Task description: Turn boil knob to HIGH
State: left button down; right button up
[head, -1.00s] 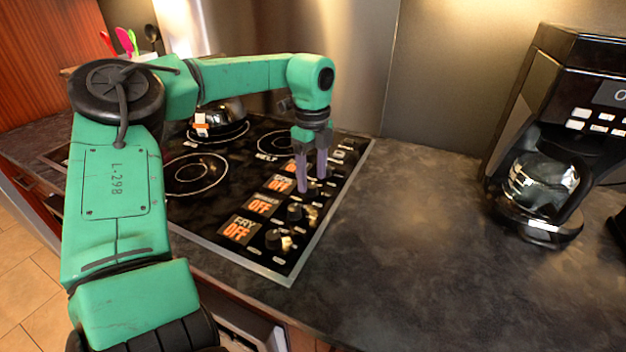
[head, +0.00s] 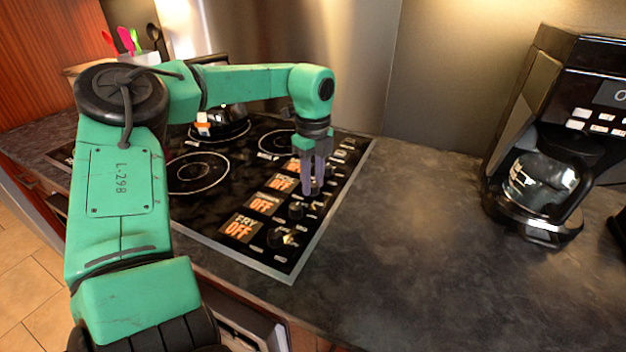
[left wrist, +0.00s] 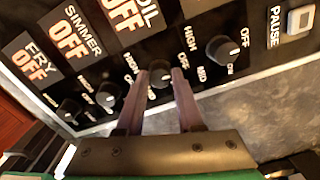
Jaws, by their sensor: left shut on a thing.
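The black boil knob (left wrist: 160,78) sits on the stove's control strip, between the fingertips of my left gripper (head: 314,188). The gripper points down at it and is shut on it, one finger on each side. In the head view the fingers largely hide this knob. The boil display (head: 282,183) beside it shows OFF in orange; its label is partly cut off in the left wrist view (left wrist: 126,12). The knob's exact pointer angle is hard to read. My right gripper is not in view.
The simmer knob (left wrist: 108,95) and fry knob (left wrist: 68,110) lie on one side of my fingers, another knob (left wrist: 222,50) on the other. A kettle (head: 222,118) stands at the back of the stove. A coffee maker (head: 550,130) stands right; the counter (head: 410,240) between is clear.

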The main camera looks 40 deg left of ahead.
pick_arm(q)
jog(key=m, duration=0.4)
jog(key=shift+r, duration=0.1)
jog(key=m, duration=0.5)
jog(key=shift+m, duration=0.4)
jog(key=m, duration=0.5)
jog(key=shift+m, duration=0.3)
jog(key=m, duration=0.5)
jog(key=m+p, duration=0.1)
jog(key=m, duration=0.4)
jog(key=shift+a+m, duration=0.1)
jog(key=shift+m, duration=0.3)
jog(key=m, duration=0.5)
jog(key=shift+w, duration=0.1)
jog(key=m, duration=0.5)
jog(key=shift+r+m+p, duration=0.1)
jog(key=shift+m+p, duration=0.25)
jog(key=shift+m, duration=2.25)
